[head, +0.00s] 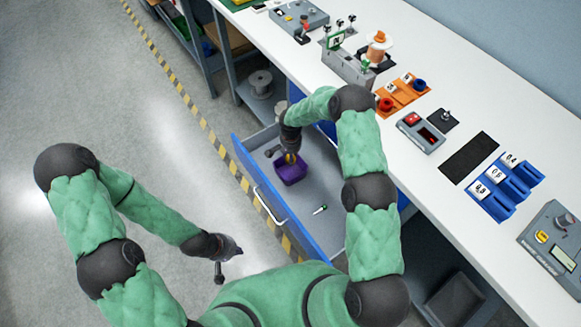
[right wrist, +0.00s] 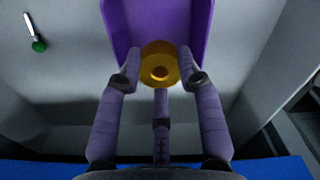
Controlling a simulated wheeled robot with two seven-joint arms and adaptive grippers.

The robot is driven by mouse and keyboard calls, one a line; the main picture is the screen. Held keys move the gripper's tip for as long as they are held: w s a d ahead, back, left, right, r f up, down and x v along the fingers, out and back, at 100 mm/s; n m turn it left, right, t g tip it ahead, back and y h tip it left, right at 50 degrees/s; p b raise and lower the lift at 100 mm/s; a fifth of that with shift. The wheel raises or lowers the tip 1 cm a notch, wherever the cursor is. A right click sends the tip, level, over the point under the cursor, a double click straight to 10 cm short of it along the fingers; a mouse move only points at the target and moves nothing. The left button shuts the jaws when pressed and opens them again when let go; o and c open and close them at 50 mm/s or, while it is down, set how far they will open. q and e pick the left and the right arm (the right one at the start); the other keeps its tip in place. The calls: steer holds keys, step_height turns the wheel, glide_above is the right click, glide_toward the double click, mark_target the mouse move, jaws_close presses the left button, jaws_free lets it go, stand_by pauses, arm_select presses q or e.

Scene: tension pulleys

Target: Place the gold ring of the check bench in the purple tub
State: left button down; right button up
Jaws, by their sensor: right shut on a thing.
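The gold ring (right wrist: 160,66) sits between the fingertips of my right gripper (right wrist: 160,80), which is shut on it. In the head view the ring (head: 290,158) shows as a small gold patch under my right gripper (head: 288,150). The purple tub (head: 293,175) stands in the open drawer, directly below and beside the ring. In the right wrist view the tub (right wrist: 119,30) has its walls around the ring's far side; I cannot tell whether the ring touches its floor. My left gripper (head: 220,272) hangs over the floor, away from the bench; its finger opening is unclear.
The blue drawer (head: 262,185) is pulled out from the bench, with a green-tipped tool (head: 320,209) lying in it. The white bench top (head: 400,155) holds orange trays (head: 398,92), blue bins (head: 505,185) and grey devices. My right arm reaches across the drawer.

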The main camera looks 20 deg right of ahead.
mark_target(291, 173)
step_height(291, 173, down, 10)
steer(key=b, duration=0.2)
steer(key=shift+r+b, duration=0.15)
steer(key=shift+b, duration=0.15)
steer(key=shift+r, duration=0.1)
steer(key=shift+f, duration=0.2)
steer(key=o, duration=1.2)
steer(key=shift+c, duration=0.2)
steer(key=shift+s, duration=0.1)
steer(key=shift+r, duration=0.15)
